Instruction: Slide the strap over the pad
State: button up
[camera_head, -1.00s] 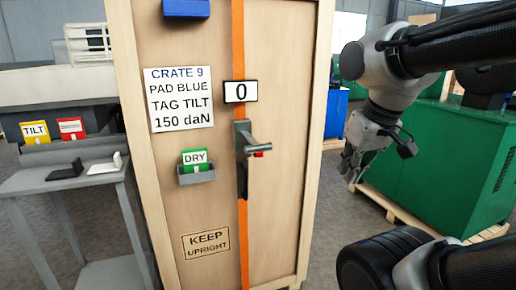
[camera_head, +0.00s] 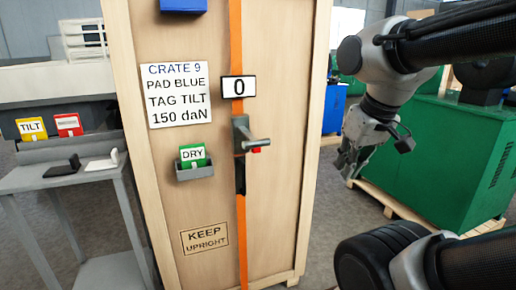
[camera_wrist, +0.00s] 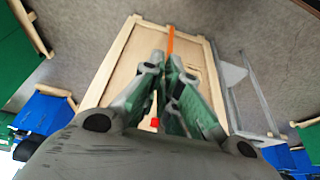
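A tall wooden crate (camera_head: 280,120) stands in the middle of the head view. An orange strap (camera_head: 236,50) runs down its front, through a grey ratchet with a handle (camera_head: 248,138). A blue pad (camera_head: 183,5) is at the top edge, partly cut off, left of the strap and apart from it. A readout (camera_head: 238,87) shows 0. My gripper (camera_head: 348,163) is in the air right of the crate, away from strap and pad. In the wrist view, its fingers (camera_wrist: 165,62) point towards the crate with their tips close together; nothing is visibly held.
A sign (camera_head: 176,95) reads crate 9, pad blue, tag tilt, 150 daN. A holder with a green DRY tag (camera_head: 194,157) is on the crate. A grey side table (camera_head: 60,181) at left has a yellow TILT tag (camera_head: 31,129) and a red tag (camera_head: 68,125).

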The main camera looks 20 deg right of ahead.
jog(key=o, duration=0.3)
jog(key=shift+d+f, duration=0.25)
jog(key=shift+o, duration=0.9)
notch_tip(320, 180, down, 6)
jog(key=d+m+g, duration=0.1)
jog(key=g, duration=0.2)
jog(key=shift+w+d+m, duration=0.3)
jog(key=shift+w, duration=0.15)
jog(key=w+a+f+m+g+y, duration=0.2)
jog(key=a+f+m+g+y, duration=0.2)
jog(key=a+f+m+y, duration=0.75)
jog(key=m+t+h, duration=0.2)
jog(key=m+t, duration=1.4)
jog(key=t, duration=0.2)
send_near(244, 192)
jog(key=w+r, duration=0.3)
jog(key=r, duration=0.1)
jog(key=shift+y, duration=0.25)
jog(key=x, duration=0.8)
jog(key=shift+s+a+r, duration=0.1)
jog(key=shift+s+a, duration=0.15)
grip_shut()
